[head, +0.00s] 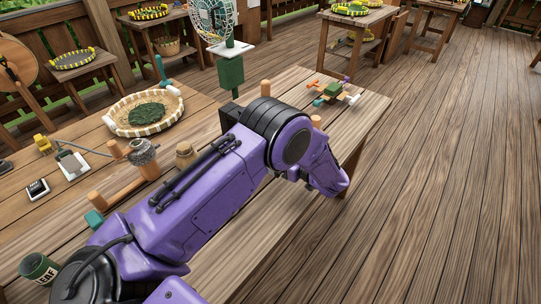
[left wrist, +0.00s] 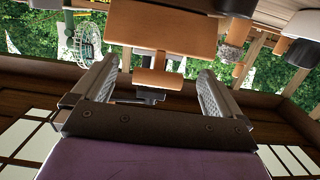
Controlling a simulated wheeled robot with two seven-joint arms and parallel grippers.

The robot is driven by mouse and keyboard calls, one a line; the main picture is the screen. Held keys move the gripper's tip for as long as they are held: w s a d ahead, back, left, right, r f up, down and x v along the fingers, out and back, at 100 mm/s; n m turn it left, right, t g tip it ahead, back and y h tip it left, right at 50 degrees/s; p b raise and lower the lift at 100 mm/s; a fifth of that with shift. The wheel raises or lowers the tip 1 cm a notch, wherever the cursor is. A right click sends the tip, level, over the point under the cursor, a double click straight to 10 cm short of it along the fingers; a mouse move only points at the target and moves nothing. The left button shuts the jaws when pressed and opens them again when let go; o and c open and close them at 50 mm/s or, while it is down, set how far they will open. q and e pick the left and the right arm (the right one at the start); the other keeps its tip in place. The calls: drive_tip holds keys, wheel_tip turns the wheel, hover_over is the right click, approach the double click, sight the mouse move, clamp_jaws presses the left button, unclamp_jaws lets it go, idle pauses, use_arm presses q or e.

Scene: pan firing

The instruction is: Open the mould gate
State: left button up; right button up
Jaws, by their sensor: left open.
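My left arm reaches across the wooden table (head: 350,120) in the head view, and its gripper is hidden there. In the left wrist view my left gripper (left wrist: 152,95) is open, one finger on each side. A light brown wooden bar (left wrist: 155,78) shows between and beyond the fingers, below a wider brown block (left wrist: 160,28). A dark part (left wrist: 150,97) sits close to the bar. I cannot tell whether the bar belongs to the mould gate, or whether a finger touches it. No mould gate is clearly recognisable in the head view. My right gripper is not in view.
A basket with dark green leaves (head: 147,114) stands on the table's left side. A fan (head: 214,18) on a green post (head: 231,72) rises at the back edge. A green leaf can (head: 38,268) is at front left. Open floor lies beyond.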

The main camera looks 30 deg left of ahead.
use_arm(q)
drive_tip(key=d+r+b, duration=0.1)
drive_tip(key=d+b, duration=0.1)
drive_tip(key=d, duration=0.6)
drive_tip(key=shift+s, duration=0.4)
drive_tip(key=shift+r, duration=0.1)
